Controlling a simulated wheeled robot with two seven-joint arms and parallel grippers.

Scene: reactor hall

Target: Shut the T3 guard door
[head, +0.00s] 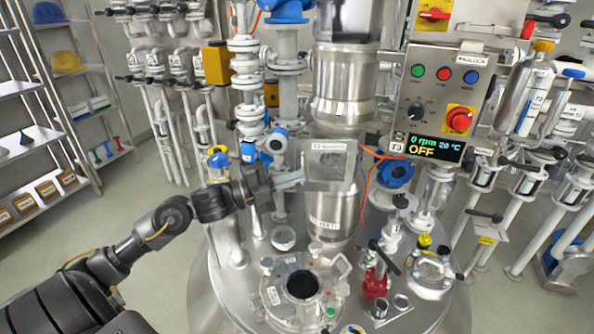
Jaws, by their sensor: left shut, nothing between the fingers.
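The T3 guard door (329,167) is a small greyish see-through panel in a metal frame. A label that seems to read T3 GUARD runs along its top edge. It stands upright in front of the steel column above the reactor lid. My left gripper (297,178) is shut and empty, with its fingertips at the left edge of the panel. I cannot tell whether they touch it. How far the door stands open is also unclear. My right gripper is out of view.
The reactor lid (245,290) carries an open round port (302,285), a red valve (376,281) and several fittings. A control box (443,100) with a display reading 0 rpm, 20 °C, OFF hangs at right. Shelves (45,140) stand at far left. An orange cable (371,178) runs right of the door.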

